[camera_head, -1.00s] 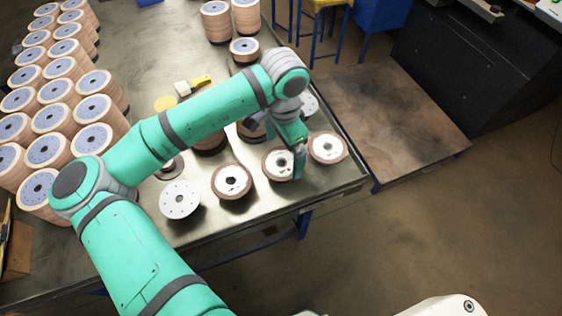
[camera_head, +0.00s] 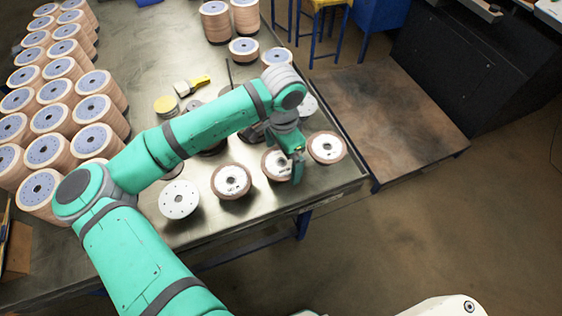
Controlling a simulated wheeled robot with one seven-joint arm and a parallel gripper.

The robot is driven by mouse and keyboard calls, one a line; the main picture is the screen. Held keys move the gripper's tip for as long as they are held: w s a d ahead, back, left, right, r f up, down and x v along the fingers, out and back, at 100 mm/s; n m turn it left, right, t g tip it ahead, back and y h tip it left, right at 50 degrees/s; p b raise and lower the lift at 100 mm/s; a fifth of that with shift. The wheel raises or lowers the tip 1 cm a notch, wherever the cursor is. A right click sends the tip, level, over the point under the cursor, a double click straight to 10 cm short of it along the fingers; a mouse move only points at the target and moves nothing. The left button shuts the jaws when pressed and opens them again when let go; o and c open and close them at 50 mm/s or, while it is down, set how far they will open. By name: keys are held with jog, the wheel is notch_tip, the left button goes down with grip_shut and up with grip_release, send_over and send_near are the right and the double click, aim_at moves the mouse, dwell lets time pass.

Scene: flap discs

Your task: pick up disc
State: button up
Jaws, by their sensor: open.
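Several flap discs lie in a row along the table's front edge: a white-faced disc (camera_head: 179,199) at the left, a brown-rimmed disc (camera_head: 231,180), another brown-rimmed disc (camera_head: 271,165), and one at the right end (camera_head: 326,148). My gripper (camera_head: 295,172) is at the right side of the third disc and covers part of it. Its jaws are open and point down. I cannot tell whether a finger touches the disc. My arm hides other discs behind it.
Tall stacks of discs (camera_head: 92,105) fill the left of the metal table (camera_head: 160,50). More stacks (camera_head: 215,20) stand at the back. A brush with a yellow handle (camera_head: 192,85) and a yellow round item (camera_head: 166,105) lie mid-table.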

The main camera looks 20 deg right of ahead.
dwell(0.3)
jog(key=c, duration=0.9)
jog(key=shift+c, duration=0.2)
jog(key=shift+r, duration=0.1)
